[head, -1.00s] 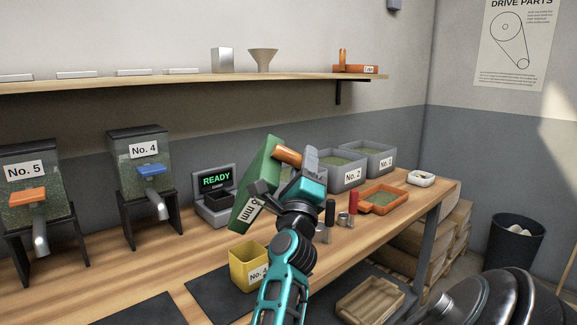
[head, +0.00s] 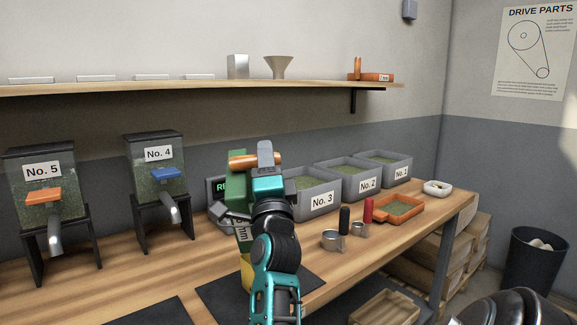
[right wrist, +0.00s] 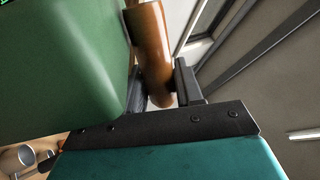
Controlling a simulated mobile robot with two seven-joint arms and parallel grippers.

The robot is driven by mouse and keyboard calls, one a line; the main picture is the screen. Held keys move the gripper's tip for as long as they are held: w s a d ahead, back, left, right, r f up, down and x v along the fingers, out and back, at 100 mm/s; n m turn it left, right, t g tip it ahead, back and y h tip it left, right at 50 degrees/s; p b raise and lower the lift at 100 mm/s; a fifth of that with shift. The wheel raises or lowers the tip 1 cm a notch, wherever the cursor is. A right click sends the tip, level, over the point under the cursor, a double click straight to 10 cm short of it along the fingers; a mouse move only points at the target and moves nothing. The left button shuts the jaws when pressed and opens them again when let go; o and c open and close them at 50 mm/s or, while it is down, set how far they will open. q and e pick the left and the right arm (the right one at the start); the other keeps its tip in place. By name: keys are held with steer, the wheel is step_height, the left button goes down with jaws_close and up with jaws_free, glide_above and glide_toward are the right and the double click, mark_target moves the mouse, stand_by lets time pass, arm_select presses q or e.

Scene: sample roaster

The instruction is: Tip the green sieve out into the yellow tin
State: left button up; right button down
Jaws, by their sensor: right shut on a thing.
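The green sieve (head: 237,166) is held up in my right gripper (head: 264,160), which is shut on its orange-brown handle (head: 243,162). In the head view the sieve is tilted on its side and mostly hidden behind my gripper and arm. In the right wrist view the green sieve wall (right wrist: 65,60) fills the upper left, with the handle (right wrist: 152,55) between the fingers. The yellow tin (head: 246,272) stands on the bench below the sieve, largely covered by my right arm. The sieve's inside is not visible. My left gripper is not in view.
Grey bins No. 3 (head: 318,201), No. 2 (head: 345,182) and No. 1 (head: 385,168) line the back. An orange sieve (head: 417,221) and two scoops (head: 334,240) sit at right. Dispensers No. 5 (head: 40,190) and No. 4 (head: 156,175) stand left. A dark display stands behind the sieve.

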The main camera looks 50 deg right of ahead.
steer(key=w+a+n+t+y+p, duration=0.1)
steer(key=w+n, duration=0.1)
steer(key=n, duration=0.1)
steer(key=w+a+r+n+y, duration=0.1)
steer(key=a+n+y, duration=0.1)
steer(key=w+a+r+n+t+y+p, duration=0.1)
steer(key=w+a+n+y, duration=0.1)
steer(key=n, duration=0.1)
steer(key=shift+w+a+n+t+p, duration=0.1)
steer(key=shift+w+n+t+p, duration=0.2)
steer(key=shift+p, duration=0.05)
arm_select(q)
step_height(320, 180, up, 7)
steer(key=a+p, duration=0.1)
steer(key=p, duration=0.5)
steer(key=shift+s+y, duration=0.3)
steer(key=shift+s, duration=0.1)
arm_select(e)
steer(key=w+a+f+n+g+y, duration=0.3)
steer(key=w+a+f+n+y, duration=0.4)
steer(key=f+n, duration=0.5)
steer(key=shift+w+a+f+n, duration=0.15)
steer(key=shift+w+a+n, duration=0.7)
steer(key=shift+w, duration=0.25)
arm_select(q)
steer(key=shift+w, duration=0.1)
